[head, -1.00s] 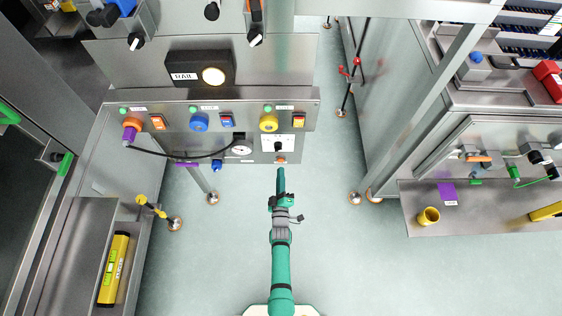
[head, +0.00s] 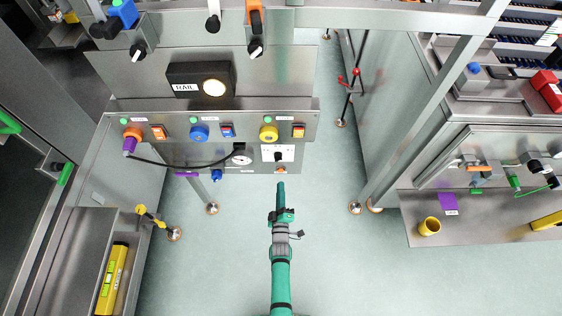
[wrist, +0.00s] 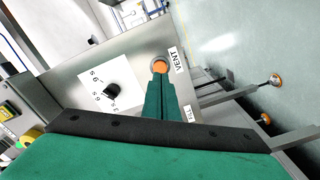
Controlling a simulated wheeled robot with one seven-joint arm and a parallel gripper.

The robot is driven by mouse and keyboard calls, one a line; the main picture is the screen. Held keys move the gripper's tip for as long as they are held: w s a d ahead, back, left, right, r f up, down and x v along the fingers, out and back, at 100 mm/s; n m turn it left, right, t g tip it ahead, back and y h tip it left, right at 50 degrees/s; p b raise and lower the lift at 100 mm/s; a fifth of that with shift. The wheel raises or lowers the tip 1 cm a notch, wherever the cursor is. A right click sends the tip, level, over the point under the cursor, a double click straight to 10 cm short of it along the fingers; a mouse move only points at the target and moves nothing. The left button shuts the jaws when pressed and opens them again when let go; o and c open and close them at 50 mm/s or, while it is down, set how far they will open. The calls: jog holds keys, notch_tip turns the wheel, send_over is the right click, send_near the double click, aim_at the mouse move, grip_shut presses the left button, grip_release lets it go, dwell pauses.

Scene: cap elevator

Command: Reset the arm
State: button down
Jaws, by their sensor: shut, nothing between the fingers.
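My green arm reaches up from the bottom middle of the head view. My gripper (head: 281,190) is at its end, in front of and below the grey control panel (head: 215,105). In the wrist view my gripper (wrist: 164,84) shows as two green fingers closed together with nothing between them. Their tips lie over the lower edge of an orange round button (wrist: 159,65) labelled VENT; I cannot tell whether they touch it. In the head view the tips appear below the panel's edge, apart from it.
A black dial (wrist: 110,92) on a white plate sits left of the button. The panel carries several coloured knobs and switches, and a black cable (head: 185,165). A shelf at right holds a yellow cup (head: 429,226). A yellow level (head: 112,280) lies at left. Floor between is clear.

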jog(key=s+r+m+g, duration=0.1)
jog(key=s+r+m, duration=0.3)
jog(key=s, duration=0.8)
jog(key=s+r+m, duration=0.2)
jog(key=s+r, duration=0.4)
jog(key=s, duration=0.6)
jog(key=s+r+m, duration=0.3)
jog(key=s+r, duration=0.3)
jog(key=r, duration=0.3)
jog(key=s+r+m+g, duration=0.1)
jog(key=s+r+m, duration=0.2)
jog(key=s+r, duration=0.3)
notch_tip(320, 180, up, 4)
jog(key=shift+s+r+g, duration=0.2)
jog(key=shift+s+g, duration=0.05)
jog(key=shift+g, duration=0.05)
jog(key=shift+d, duration=0.1)
dwell(3.5)
